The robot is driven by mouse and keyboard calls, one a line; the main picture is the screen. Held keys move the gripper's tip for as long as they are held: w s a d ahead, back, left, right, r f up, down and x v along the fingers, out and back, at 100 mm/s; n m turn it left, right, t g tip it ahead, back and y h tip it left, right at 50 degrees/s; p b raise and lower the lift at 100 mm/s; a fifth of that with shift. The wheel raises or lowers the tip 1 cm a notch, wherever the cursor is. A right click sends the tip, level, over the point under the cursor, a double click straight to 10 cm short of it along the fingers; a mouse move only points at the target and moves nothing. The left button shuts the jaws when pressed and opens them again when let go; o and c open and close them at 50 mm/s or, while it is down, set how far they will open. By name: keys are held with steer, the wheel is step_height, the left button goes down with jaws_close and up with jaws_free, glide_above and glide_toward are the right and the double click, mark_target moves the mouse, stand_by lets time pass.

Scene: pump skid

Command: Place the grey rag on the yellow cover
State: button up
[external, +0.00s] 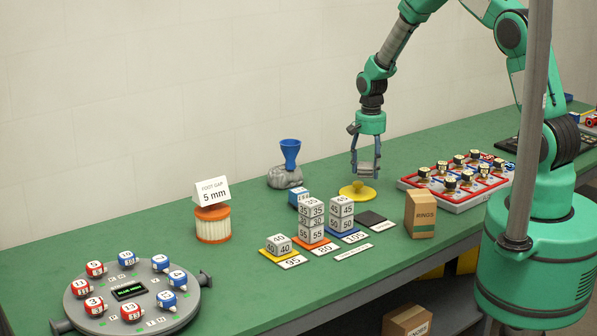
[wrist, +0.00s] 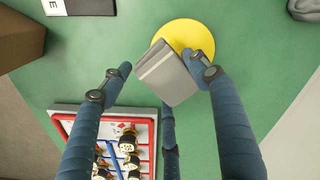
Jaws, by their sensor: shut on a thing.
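The grey rag (wrist: 168,76) looks like a folded flat block between the fingers of my gripper (wrist: 160,75) in the wrist view. It also shows between the fingers in the external view (external: 368,168). My gripper (external: 366,172) is shut on it, fingers pointing down. The yellow cover (external: 357,195) is a round disc with a small knob, lying on the green bench just below my gripper. In the wrist view the rag hides part of the yellow cover (wrist: 187,32). The rag appears above the cover; whether they touch cannot be told.
A red-framed tray with several black-capped pieces (external: 459,181) stands right of the cover. A brown RINGS box (external: 420,214) and stacked number blocks (external: 311,220) stand in front. The bench behind is mostly clear.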

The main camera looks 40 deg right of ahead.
mark_target(362, 162)
steer(key=shift+w+d+f, duration=0.1)
steer(key=shift+w+f, duration=0.05)
steer(key=shift+w, duration=1.6)
steer(key=shift+f, duration=1.75)
steer(key=shift+f, duration=0.1)
steer(key=o, duration=1.1)
steer(key=shift+o, duration=0.2)
step_height(362, 162, up, 12)
steer(key=shift+r, duration=0.1)
